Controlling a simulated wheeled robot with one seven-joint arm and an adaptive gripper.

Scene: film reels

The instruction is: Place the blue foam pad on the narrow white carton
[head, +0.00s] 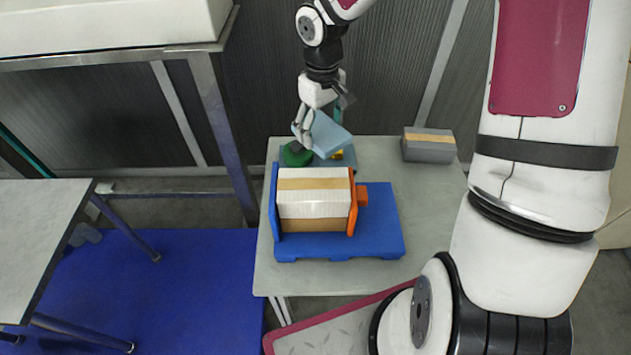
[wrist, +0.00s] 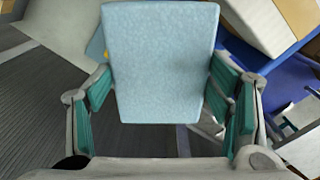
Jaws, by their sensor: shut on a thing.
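The light blue foam pad (head: 329,135) is held by my gripper (head: 318,122) above the back of the grey table, tilted. In the wrist view the pad (wrist: 160,60) fills the space between the teal finger pads of my gripper (wrist: 160,90). A white carton (head: 313,205) with a tan tape band lies on the blue base, between a blue upright and an orange one. The gripper and pad are behind it in the head view, apart from it. Part of a pale carton (wrist: 252,22) also shows at the wrist view's upper right.
A green round thing (head: 297,154) and a small yellow thing (head: 337,155) are below the pad. A grey box (head: 429,149) with a tan top stands back right. The blue base (head: 383,230) carries the carton. The table (head: 430,205) is clear on the right.

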